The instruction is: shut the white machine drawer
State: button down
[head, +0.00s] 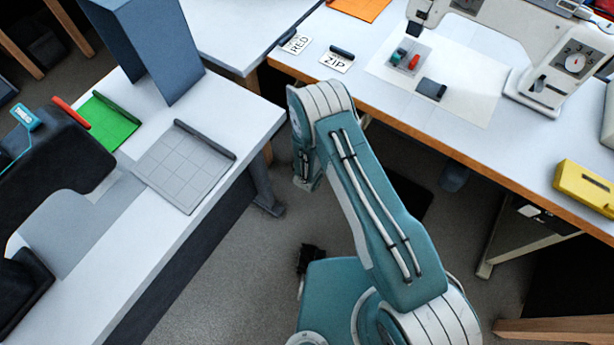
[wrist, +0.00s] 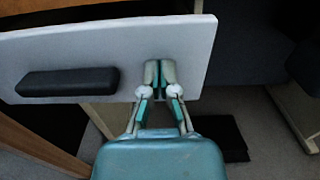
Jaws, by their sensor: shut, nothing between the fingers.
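The white drawer front (wrist: 130,50) fills the upper left of the wrist view, with a dark bar handle (wrist: 68,82) on its left part. My gripper (wrist: 160,72) is shut and empty, its fingertips in front of the right part of the panel, right of the handle. They look very near or touching; I cannot tell which. A dark strip shows above the panel's top edge; how far the drawer stands out is unclear. In the head view the white sewing machine (head: 546,82) stands on the right table; the drawer is not clearly seen and my fingers are hidden.
The right table (head: 440,125) has a wooden edge and holds cards, a small tray (head: 408,60) and a yellow box (head: 585,188).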

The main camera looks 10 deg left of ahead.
jog(key=x, duration=0.4)
jog(key=shift+w+d, duration=0.1)
jog(key=shift+d, duration=0.05)
jog(key=shift+w+r, duration=0.1)
jog(key=shift+w, duration=0.1)
